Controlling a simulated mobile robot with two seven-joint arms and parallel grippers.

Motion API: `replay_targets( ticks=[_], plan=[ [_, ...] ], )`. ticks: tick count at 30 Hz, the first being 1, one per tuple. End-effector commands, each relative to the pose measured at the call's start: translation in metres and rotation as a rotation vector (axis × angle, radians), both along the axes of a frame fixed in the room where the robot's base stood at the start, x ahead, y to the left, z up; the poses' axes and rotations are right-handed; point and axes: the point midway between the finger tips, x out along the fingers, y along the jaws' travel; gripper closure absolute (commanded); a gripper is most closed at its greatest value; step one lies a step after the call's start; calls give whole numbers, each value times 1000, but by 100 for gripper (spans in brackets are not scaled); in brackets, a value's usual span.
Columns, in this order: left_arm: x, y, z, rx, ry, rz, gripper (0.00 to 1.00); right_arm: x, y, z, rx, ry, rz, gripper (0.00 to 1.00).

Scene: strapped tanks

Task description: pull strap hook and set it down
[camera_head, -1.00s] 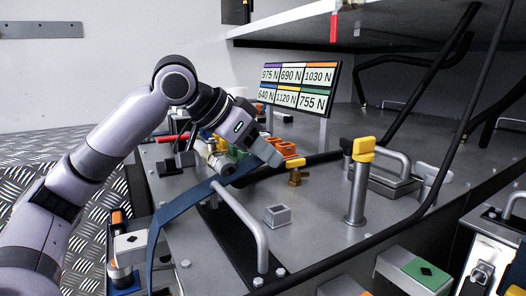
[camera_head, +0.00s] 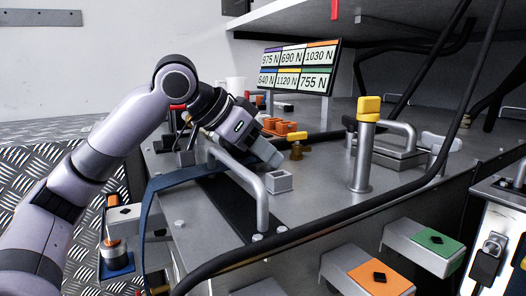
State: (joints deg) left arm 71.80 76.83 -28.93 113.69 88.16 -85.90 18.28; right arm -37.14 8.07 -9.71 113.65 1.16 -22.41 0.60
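A dark blue strap (camera_head: 162,184) rises at the left side of the grey deck, bends over and runs right toward the metal bar handle (camera_head: 262,207). Its far end passes behind the handle, and I cannot make out a hook on it. My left gripper (camera_head: 272,156) reaches over the deck from the left, pointing right and down. Its fingertips are just behind the bar handle and above the small square socket (camera_head: 279,181). The fingers show as one grey block, so I cannot tell whether they are open or hold anything. My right gripper is out of view.
A yellow-topped post (camera_head: 362,150) stands to the right, with a second grab bar (camera_head: 398,135) behind it. A thick black hose (camera_head: 330,236) crosses the front. Blocks topped orange (camera_head: 381,277) and green (camera_head: 437,242) sit lower right. A force sign (camera_head: 299,68) stands behind.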

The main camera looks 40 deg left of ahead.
Motion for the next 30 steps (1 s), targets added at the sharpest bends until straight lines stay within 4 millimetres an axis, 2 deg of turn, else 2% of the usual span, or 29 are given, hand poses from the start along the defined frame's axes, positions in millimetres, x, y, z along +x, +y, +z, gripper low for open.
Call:
replay_targets(
  ticks=[1,3,14,24,30],
  plan=[
    [0,0,0,0,0,0,52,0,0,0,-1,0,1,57],
    [0,0,0,0,0,0,35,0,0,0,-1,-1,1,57],
    [-4,2,5,0,-1,1,35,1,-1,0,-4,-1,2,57],
    [-41,12,41,1,-3,1,35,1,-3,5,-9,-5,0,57],
    [-51,15,48,1,0,1,35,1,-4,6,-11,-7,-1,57]
  ],
)
